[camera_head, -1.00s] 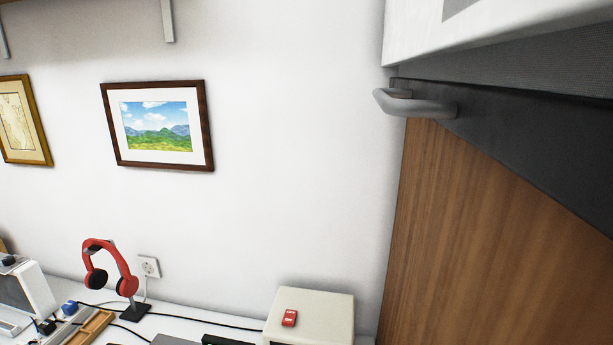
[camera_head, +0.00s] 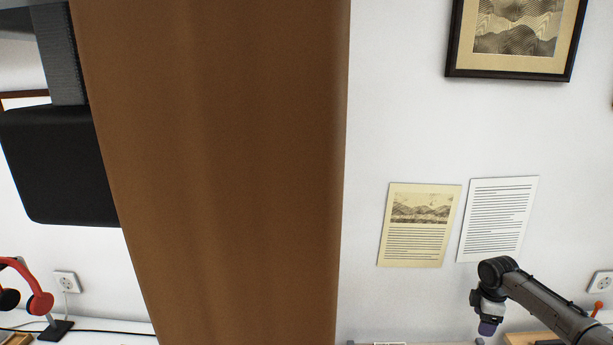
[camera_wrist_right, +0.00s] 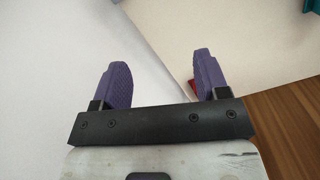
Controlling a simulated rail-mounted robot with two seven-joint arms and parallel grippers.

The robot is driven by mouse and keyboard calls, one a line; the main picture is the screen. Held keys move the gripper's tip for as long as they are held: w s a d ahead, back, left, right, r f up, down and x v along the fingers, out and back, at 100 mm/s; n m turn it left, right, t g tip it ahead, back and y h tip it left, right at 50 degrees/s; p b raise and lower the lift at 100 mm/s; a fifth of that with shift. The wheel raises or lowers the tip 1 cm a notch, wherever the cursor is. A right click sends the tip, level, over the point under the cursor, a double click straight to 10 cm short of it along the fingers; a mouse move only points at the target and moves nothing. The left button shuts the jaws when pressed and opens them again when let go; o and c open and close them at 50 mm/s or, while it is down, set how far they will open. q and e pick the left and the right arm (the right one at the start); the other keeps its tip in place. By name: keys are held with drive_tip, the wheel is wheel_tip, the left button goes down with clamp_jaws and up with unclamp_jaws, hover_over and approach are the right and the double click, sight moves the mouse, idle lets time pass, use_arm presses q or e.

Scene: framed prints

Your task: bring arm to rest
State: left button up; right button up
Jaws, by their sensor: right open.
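My right arm reaches in from the lower right of the head view. Its right gripper (camera_head: 488,328) hangs downward above the white desk edge, with a purple fingertip showing. In the right wrist view the two purple fingers (camera_wrist_right: 160,62) stand wide apart with nothing between them. A pale surface fills most of the space beyond them. A small red patch (camera_wrist_right: 192,86) shows beside the right finger, partly hidden by it. My left gripper is not in view.
A broad brown panel (camera_head: 220,180) blocks the middle left, beside a black box-shaped thing (camera_head: 60,165). A framed print (camera_head: 515,30) and two sheets, one cream (camera_head: 418,240) and one white (camera_head: 497,220), hang on the wall. Red headphones (camera_head: 38,300) stand at lower left.

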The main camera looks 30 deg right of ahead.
drive_tip(key=w+a+r+m+t+h, duration=0.35)
drive_tip(key=w+a+r+h, duration=0.35)
drive_tip(key=w+a, duration=0.3)
drive_tip(key=a+f+n+t+y, duration=0.1)
drive_tip(key=a+t, duration=0.1)
drive_tip(key=a, duration=0.9)
drive_tip(key=a+f+t+y, duration=0.1)
drive_tip(key=a+f+t, duration=0.15)
drive_tip(key=a, duration=0.95)
drive_tip(key=s+a+f+y, duration=0.2)
drive_tip(key=s+a+f, duration=0.1)
drive_tip(key=s+a, duration=0.4)
drive_tip(key=s+a+f+y, duration=0.2)
drive_tip(key=s+a, duration=0.5)
drive_tip(key=s+a+f+m+g+y, duration=0.1)
drive_tip(key=s+a+f+g, duration=0.15)
drive_tip(key=s+f, duration=0.45)
drive_tip(key=s+a+f+m+g+y, duration=0.1)
drive_tip(key=s+a+f+m+g, duration=0.2)
drive_tip(key=s, duration=0.6)
use_arm(q)
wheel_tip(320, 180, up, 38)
drive_tip(key=p, duration=3.8)
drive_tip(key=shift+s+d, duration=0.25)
use_arm(e)
wheel_tip(320, 180, up, 37)
drive_tip(key=w+n+t, duration=0.1)
drive_tip(key=shift+d+r, duration=0.15)
drive_tip(key=shift+d, duration=0.1)
